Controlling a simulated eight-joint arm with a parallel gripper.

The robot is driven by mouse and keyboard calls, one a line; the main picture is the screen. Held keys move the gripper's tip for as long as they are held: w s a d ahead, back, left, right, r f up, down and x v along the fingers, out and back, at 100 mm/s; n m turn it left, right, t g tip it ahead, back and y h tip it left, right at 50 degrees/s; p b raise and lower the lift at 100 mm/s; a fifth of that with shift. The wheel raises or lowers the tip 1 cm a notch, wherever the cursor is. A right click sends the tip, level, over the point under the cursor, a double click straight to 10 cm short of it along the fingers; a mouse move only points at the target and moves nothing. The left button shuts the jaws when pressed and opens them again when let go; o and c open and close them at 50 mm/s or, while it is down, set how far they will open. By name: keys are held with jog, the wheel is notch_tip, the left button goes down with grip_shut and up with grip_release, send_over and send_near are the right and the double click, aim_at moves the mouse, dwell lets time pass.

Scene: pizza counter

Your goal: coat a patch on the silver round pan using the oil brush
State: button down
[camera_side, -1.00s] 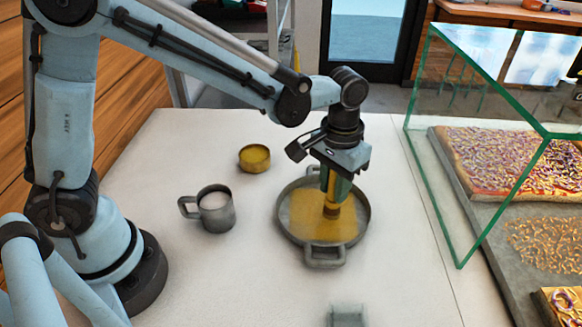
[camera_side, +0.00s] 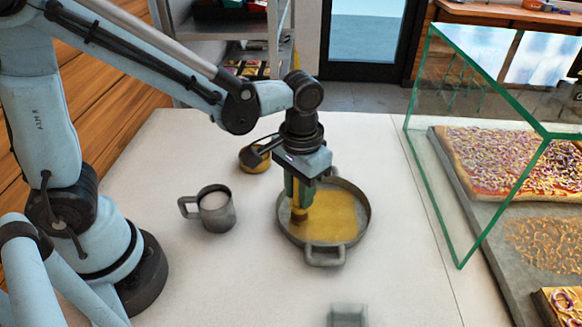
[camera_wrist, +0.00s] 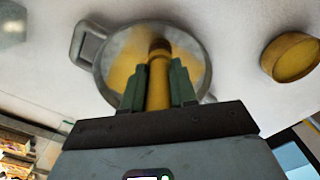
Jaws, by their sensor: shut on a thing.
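The silver round pan (camera_side: 366,214) stands on the white counter with a handle at its front and another at its back. A golden oily patch (camera_side: 333,215) covers much of its floor, and bare metal shows around it. My gripper (camera_side: 297,200) is shut on the oil brush (camera_side: 299,214), held upright with its lower end at the left part of the pan floor. In the wrist view the brush (camera_wrist: 158,80) stands between the two green fingers (camera_wrist: 157,88), over the pan (camera_wrist: 104,62). The fingers hide the brush's upper part, and its bristles are hard to make out.
A grey metal mug (camera_side: 216,216) with pale contents stands left of the pan. A small round yellow dish (camera_side: 251,163), partly behind my wrist, also shows in the wrist view (camera_wrist: 291,58). A green-edged glass case (camera_side: 437,150) with pizzas is on the right. The front counter is mostly clear.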

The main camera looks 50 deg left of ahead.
jog(key=shift+w+d, duration=3.6)
jog(key=shift+s+d, duration=0.5)
jog(key=shift+s, duration=0.15)
jog(key=shift+s+a, duration=3.7)
notch_tip(320, 180, up, 8)
jog(key=shift+d, duration=0.1)
